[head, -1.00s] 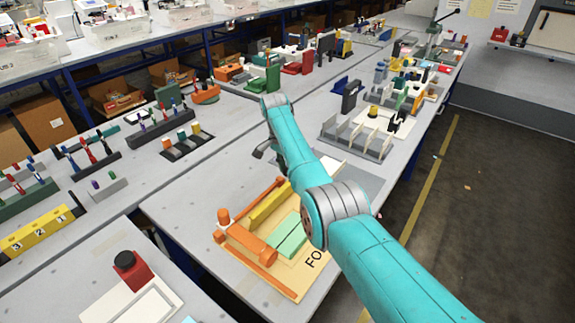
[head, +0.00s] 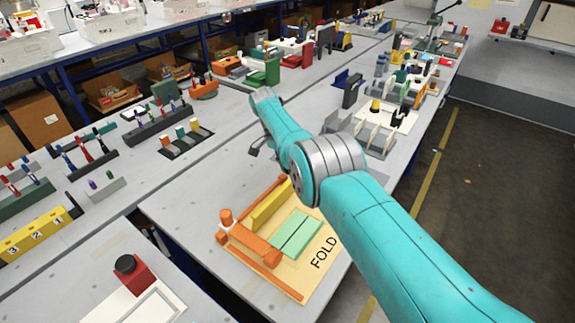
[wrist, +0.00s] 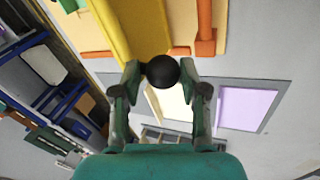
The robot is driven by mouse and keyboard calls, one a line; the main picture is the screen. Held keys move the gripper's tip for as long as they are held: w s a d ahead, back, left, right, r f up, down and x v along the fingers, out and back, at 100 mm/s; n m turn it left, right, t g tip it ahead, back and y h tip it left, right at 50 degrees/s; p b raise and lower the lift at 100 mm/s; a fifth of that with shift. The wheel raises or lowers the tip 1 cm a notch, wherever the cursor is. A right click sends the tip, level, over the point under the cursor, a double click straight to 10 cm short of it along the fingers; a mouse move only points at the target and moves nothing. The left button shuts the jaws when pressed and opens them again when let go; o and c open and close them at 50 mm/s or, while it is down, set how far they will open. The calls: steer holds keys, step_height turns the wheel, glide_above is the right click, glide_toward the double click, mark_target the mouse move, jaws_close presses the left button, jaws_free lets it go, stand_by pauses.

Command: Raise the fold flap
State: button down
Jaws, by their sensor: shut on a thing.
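A black ball knob (wrist: 163,72) sits between the two fingertips of my gripper (wrist: 162,76) in the wrist view, and the gripper is shut on it. A long yellow piece (wrist: 132,25) reaches right up to the knob; I cannot tell exactly how they join. In the head view, the board marked FOLD (head: 318,262) carries a yellow upright bar (head: 270,207), green panels (head: 297,235) and an orange frame (head: 262,250). My arm hides most of my gripper and the knob there.
A red block with a black knob (head: 133,273) is at the front left. A grey rack with white dividers (head: 370,135) stands behind my arm. Bare table lies left of the board.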

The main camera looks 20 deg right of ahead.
steer(key=shift+s+a+f, duration=0.1)
steer(key=shift+s+f, duration=0.05)
steer(key=shift+f, duration=0.35)
steer(key=shift+s+a+f, duration=0.1)
steer(key=shift+s+f, duration=0.05)
steer(key=shift+f, duration=0.3)
steer(key=c, duration=0.9)
jaws_free()
steer(key=shift+f, duration=0.1)
steer(key=shift+o, duration=0.8)
steer(key=shift+w+f, duration=0.15)
